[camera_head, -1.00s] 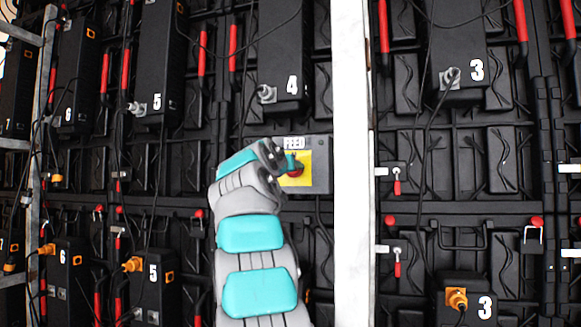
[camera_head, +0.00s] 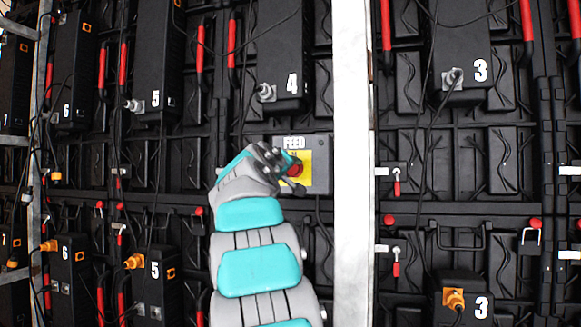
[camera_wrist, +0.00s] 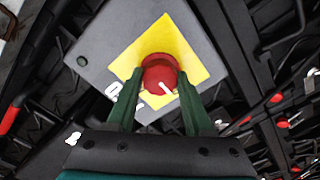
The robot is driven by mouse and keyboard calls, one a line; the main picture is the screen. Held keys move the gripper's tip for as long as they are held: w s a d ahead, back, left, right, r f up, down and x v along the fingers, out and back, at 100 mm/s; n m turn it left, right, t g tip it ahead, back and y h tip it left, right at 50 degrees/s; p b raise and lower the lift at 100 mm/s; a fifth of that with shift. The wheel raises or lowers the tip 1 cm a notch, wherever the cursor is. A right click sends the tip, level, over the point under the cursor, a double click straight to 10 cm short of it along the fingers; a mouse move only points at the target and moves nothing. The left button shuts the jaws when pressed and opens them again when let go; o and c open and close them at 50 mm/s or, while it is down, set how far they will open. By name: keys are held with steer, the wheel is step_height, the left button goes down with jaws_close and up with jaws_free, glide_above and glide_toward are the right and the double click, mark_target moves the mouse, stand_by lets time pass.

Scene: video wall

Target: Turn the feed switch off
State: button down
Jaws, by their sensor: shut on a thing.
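The feed switch is a red round knob (camera_wrist: 160,75) on a yellow plate (camera_wrist: 196,50), mounted on a grey box (camera_wrist: 92,46). In the head view, the box (camera_head: 322,180) hangs on the black wall under a FEED label (camera_head: 293,142), and the knob (camera_head: 296,169) is partly hidden by my gripper. My gripper (camera_wrist: 158,90) is shut on the red knob, one green finger on each side. A white mark on the knob points obliquely in the wrist view. In the head view, my gripper (camera_head: 290,172) reaches the box from the lower left.
A white upright post (camera_head: 351,200) stands just right of the box. Black numbered units, such as unit 4 (camera_head: 283,50) and unit 3 (camera_head: 459,55), hang around with loose cables. Red handles (camera_head: 232,50) and latches stick out nearby.

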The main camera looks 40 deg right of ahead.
stand_by(0.4)
steer(key=shift+c, duration=1.4)
jaws_free()
steer(key=shift+a, duration=0.1)
steer(key=b+v, duration=0.1)
steer(key=v, duration=0.6)
steer(key=shift+s+a, duration=0.15)
steer(key=shift+a, duration=0.15)
